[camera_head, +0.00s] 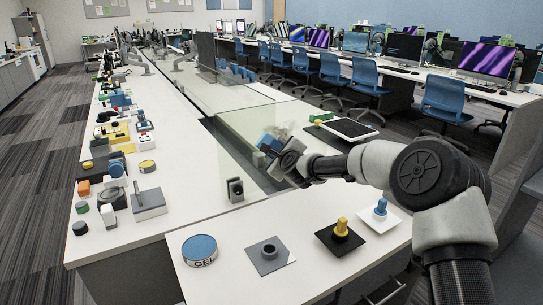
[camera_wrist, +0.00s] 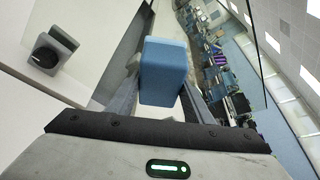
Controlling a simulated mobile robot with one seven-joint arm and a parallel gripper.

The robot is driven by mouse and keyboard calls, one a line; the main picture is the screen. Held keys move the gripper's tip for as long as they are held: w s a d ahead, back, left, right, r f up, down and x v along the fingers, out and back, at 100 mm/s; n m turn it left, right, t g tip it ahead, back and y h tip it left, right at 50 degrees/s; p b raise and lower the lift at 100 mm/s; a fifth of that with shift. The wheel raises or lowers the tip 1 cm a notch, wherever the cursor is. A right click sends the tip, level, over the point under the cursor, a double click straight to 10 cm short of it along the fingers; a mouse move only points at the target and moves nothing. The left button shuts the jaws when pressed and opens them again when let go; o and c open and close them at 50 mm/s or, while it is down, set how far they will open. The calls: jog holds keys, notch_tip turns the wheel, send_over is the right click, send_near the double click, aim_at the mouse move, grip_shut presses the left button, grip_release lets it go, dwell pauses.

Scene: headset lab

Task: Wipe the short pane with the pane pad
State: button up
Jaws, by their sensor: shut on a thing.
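My gripper (camera_head: 274,143) is shut on a blue block-shaped pad, the pane pad (camera_head: 268,141), beside a clear upright pane (camera_head: 232,158) over the near part of the long bench. The wrist view shows the blue pad (camera_wrist: 165,70) between the two fingers of my gripper (camera_wrist: 164,95). The pad covers part of the view beyond it. I cannot tell whether the pad touches the glass, or whether this pane is the short one. A small grey clamp-like block (camera_head: 235,189) stands at the pane's near end; a similar block (camera_wrist: 50,50) shows in the wrist view.
On the near bench stand a blue-topped round tin (camera_head: 200,250), a grey plate with a ring (camera_head: 269,254), a black plate with a yellow knob (camera_head: 341,238) and a white plate with a blue knob (camera_head: 379,216). Several small items crowd the left bench. Blue chairs (camera_head: 447,95) stand right.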

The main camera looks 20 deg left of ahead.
jog(key=shift+w+d+f+b, duration=0.1)
jog(key=shift+w+d+b, duration=0.4)
jog(key=shift+w, duration=0.15)
jog(key=shift+w+d+b, duration=0.3)
jog(key=shift+w+d, duration=0.25)
jog(key=shift+w, duration=0.15)
jog(key=w+d+b, duration=0.1)
jog(key=w+d, duration=0.5)
jog(key=w, duration=0.1)
jog(key=shift+w+r+b, duration=0.2)
jog(key=shift+w+b, duration=0.15)
jog(key=shift+d, duration=0.1)
